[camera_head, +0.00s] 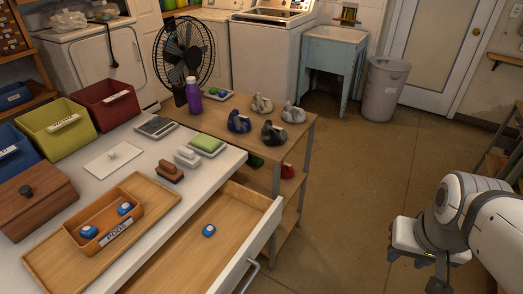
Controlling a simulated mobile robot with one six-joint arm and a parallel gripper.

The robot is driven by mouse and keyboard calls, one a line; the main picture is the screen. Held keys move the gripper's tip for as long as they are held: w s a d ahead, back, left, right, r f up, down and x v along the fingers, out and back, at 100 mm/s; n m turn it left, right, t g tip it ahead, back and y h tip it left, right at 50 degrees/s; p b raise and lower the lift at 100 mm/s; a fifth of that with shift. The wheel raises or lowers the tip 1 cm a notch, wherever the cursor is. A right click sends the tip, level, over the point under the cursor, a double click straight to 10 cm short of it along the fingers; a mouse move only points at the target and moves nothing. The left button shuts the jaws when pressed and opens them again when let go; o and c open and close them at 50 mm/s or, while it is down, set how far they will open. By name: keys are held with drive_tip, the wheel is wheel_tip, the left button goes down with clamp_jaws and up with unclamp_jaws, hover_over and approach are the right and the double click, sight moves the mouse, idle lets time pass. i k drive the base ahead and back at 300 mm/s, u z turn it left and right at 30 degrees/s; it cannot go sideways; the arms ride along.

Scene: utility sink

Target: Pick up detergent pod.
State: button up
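A small blue-and-white pod (209,230) lies alone on the wooden floor of the open drawer (190,250). Two similar blue pods, a left one (88,232) and a right one (124,208), sit in an orange labelled bin (75,213) on a wooden tray (50,263). My gripper (408,258) hangs at the right, over the floor, well apart from the drawer and the pods. Its dark fingertips look spread, with nothing seen between them.
The white counter (225,160) holds brushes (170,171), a green sponge (207,144) and a wooden box (36,200). A wooden table (290,130) behind carries tape dispensers (239,122), a purple bottle (194,95) and a fan (184,50). Open floor (350,200) lies between drawer and arm.

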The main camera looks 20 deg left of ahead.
sight(208, 231)
drive_tip(key=i, duration=0.95)
drive_tip(key=u, duration=1.55)
